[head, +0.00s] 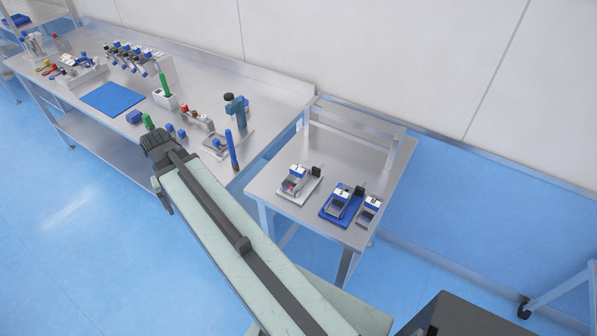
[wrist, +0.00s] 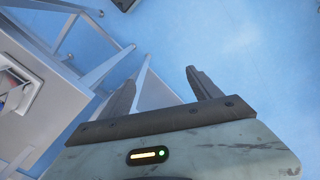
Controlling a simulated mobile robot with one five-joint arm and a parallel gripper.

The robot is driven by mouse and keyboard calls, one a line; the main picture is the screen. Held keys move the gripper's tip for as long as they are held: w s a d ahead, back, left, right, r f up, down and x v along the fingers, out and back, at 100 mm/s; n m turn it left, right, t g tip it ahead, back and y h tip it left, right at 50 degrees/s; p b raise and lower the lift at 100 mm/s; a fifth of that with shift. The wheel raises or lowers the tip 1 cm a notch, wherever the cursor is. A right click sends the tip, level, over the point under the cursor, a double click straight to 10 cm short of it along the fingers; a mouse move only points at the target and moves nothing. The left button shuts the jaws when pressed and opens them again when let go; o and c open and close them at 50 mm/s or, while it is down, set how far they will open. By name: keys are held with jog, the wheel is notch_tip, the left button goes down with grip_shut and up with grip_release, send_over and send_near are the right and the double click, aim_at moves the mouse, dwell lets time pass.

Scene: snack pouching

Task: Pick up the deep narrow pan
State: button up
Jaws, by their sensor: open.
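I cannot tell for sure which piece is the deep narrow pan. Three small metal holders stand on the small side table: one on a white base (head: 298,186), one on a blue base (head: 341,204), and a narrower one (head: 369,211) at the right. My gripper (wrist: 163,80) is open and empty in the wrist view, over blue floor beside a metal table frame. A white tray (wrist: 18,92) shows at the left edge there, partly cut off.
The small steel table (head: 268,188) has a raised shelf at its back. A long steel bench (head: 215,85) holds a blue mat (head: 112,99), bottles, a rack of dispensers and tools. A wheeled frame (head: 560,292) stands at the lower right. Open floor lies between.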

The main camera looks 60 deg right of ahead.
jog(key=s+d+r+m+p, duration=0.1)
jog(key=s+d+m, duration=0.2)
jog(key=d, duration=0.5)
jog(key=s+d+r+m, duration=0.1)
jog(key=s+d+m, duration=0.25)
jog(key=d, duration=0.55)
jog(key=m+p, duration=0.1)
jog(key=m, duration=0.5)
send_over(298, 174)
jog(key=d, duration=0.3)
jog(key=shift+w+a+r+n, duration=0.25)
jog(key=shift+w+r, duration=0.05)
jog(key=shift+w, duration=0.05)
notch_tip(298, 174, down, 3)
jog(key=b, duration=0.3)
jog(key=f+b, duration=0.5)
jog(key=shift+w+a+f, duration=0.15)
jog(key=shift+w+a, duration=0.05)
jog(key=shift+a, duration=0.15)
jog(key=shift+r, duration=0.2)
grip_shut()
